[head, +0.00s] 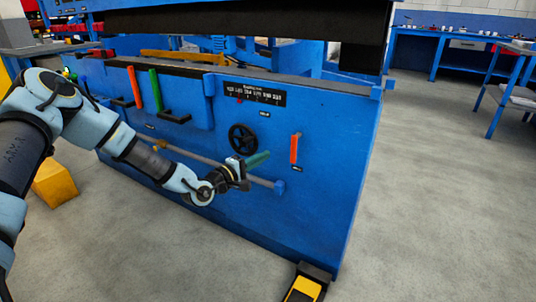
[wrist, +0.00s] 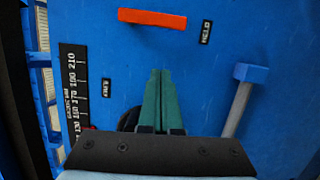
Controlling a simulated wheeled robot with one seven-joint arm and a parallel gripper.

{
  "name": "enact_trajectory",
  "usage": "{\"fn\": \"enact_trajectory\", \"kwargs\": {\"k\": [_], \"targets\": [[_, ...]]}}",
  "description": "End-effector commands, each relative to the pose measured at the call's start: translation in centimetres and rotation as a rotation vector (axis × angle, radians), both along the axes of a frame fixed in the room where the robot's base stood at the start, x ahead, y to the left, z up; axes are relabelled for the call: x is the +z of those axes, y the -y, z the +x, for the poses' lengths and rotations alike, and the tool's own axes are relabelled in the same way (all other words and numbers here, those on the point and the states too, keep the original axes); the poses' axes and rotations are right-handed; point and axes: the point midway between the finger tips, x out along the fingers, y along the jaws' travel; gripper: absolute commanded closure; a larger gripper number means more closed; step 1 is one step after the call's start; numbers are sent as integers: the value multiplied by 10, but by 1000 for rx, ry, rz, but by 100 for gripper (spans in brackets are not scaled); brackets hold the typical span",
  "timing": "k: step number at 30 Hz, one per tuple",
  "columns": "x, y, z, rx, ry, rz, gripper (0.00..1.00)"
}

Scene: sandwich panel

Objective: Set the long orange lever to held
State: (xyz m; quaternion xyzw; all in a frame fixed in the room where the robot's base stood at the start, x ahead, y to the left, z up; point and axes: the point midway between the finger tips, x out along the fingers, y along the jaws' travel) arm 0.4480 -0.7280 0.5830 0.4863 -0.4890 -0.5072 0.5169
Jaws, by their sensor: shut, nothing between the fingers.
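An orange lever (head: 294,148) stands upright on the right part of the blue panel face, and it lies across the top of the wrist view (wrist: 152,19). A HELD label (wrist: 206,32) is beside one end of it, the lower end in the head view. A second small label (wrist: 106,88) is on the opposite side. My gripper (head: 268,155) has green fingers, shut and empty, pointing at the panel left of this lever. The fingertips show in the wrist view (wrist: 160,72), apart from the lever. I cannot tell their distance from the panel.
A black handwheel (head: 242,139) is just left of my gripper, below a black scale (head: 255,94). A grey rod with a blue end block (head: 280,187) runs below. Another orange lever (head: 135,88) and a green lever (head: 156,90) are farther left. A yellow-black pedal (head: 303,289) is on the floor.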

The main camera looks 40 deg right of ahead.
Motion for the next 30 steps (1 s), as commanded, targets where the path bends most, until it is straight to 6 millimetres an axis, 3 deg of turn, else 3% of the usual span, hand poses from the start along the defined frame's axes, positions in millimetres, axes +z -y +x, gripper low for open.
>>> {"fn": "enact_trajectory", "kwargs": {"k": [6,12,30], "targets": [[0,-35,0,2,-3,2,100],[0,-57,-1,0,-1,0,100],[0,-62,-1,0,-1,0,100]]}}
